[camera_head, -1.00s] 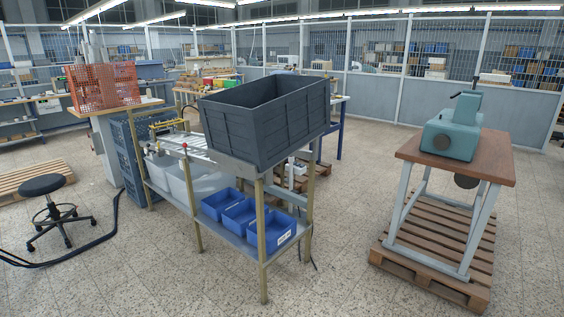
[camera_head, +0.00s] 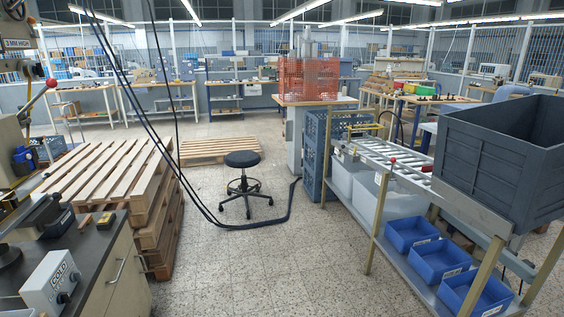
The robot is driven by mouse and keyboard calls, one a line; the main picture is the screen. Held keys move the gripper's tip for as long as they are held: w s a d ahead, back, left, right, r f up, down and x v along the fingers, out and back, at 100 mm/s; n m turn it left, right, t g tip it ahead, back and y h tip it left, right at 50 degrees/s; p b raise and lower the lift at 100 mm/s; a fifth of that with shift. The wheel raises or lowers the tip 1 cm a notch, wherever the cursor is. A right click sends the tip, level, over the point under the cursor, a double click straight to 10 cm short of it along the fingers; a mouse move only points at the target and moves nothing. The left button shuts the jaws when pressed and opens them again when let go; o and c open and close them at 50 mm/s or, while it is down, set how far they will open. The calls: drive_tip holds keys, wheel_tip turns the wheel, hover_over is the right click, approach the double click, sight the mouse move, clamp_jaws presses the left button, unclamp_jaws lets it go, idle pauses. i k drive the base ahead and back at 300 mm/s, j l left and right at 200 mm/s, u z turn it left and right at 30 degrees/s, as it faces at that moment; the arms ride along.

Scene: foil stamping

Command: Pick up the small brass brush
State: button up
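I cannot pick out the small brass brush for certain. A small tan and dark piece (camera_head: 105,219) lies on the dark top of the bench (camera_head: 98,240) at the lower left; it is too small to tell whether it is the brush. A thin yellowish piece (camera_head: 85,220) lies just left of it. My gripper is not in view.
A grey control box (camera_head: 53,284) marked GOLD stands on the bench. Stacked pallets (camera_head: 150,215) stand behind it. A black stool (camera_head: 243,160) and hanging cables are mid-room. A roller conveyor (camera_head: 385,160) with a grey crate (camera_head: 490,150) is right. Open floor (camera_head: 270,270) lies between.

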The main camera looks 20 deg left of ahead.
sight(88, 219)
drive_tip(key=i+u, duration=0.35)
drive_tip(key=i, duration=0.15)
drive_tip(key=i+u, duration=0.4)
drive_tip(key=i+l+u, duration=0.35)
drive_tip(key=i, duration=0.25)
drive_tip(key=i+l+u, duration=0.25)
drive_tip(key=u, duration=0.15)
drive_tip(key=i+l+u, duration=0.5)
drive_tip(key=l+u, duration=0.25)
drive_tip(key=i+l+u, duration=0.1)
drive_tip(key=l+u, duration=0.25)
drive_tip(key=i+l+u, duration=0.1)
drive_tip(key=l+u, duration=0.65)
drive_tip(key=l, duration=0.75)
drive_tip(key=k+j, duration=0.05)
